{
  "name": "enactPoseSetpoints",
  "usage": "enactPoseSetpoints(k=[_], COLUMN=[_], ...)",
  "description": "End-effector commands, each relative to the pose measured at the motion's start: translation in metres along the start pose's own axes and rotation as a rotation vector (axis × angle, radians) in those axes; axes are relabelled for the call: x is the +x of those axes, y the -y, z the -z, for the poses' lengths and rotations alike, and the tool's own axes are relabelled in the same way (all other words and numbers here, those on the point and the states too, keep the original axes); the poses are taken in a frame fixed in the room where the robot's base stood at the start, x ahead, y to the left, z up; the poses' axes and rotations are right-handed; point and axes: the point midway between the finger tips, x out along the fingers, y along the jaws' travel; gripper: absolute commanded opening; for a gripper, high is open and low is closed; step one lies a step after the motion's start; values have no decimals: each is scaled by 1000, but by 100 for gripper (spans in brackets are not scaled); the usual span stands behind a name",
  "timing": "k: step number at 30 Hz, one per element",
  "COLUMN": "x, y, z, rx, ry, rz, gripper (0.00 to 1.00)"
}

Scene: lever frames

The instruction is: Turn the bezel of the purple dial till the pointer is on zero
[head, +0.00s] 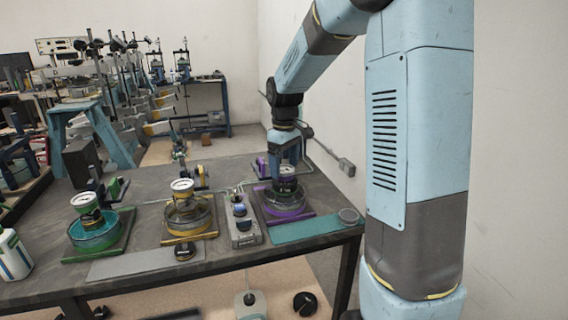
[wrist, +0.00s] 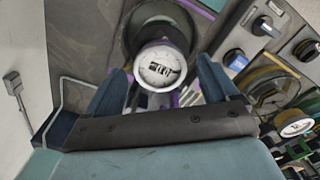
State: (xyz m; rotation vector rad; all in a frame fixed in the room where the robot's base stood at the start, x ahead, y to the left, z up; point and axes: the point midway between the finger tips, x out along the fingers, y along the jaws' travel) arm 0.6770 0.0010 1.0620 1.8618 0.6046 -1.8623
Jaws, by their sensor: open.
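The purple dial (wrist: 160,66) has a white face with dark markings and a pale bezel. It shows in the wrist view between the two fingers of my gripper (wrist: 160,88). The fingers are open, one to each side of the dial; I cannot tell whether either touches the bezel. The pointer is too small to read. In the head view my gripper (head: 287,158) points down over the purple stand (head: 285,203) at the right of the bench. The dial there (head: 287,171) is partly hidden by the fingers.
A yellow dial stand (head: 188,215) and a green one (head: 95,230) stand to the left. A grey control box with knobs (head: 241,220) is beside the purple stand.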

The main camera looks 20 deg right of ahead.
Motion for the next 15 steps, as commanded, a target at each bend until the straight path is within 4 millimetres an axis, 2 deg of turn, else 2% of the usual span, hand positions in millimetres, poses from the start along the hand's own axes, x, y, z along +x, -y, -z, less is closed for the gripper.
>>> enactPoseSetpoints(k=[7, 15], x=[1, 0], y=[0, 0], z=[0, 0], rx=[0, 0], ry=[0, 0], rz=[0, 0], gripper=[87, 62])
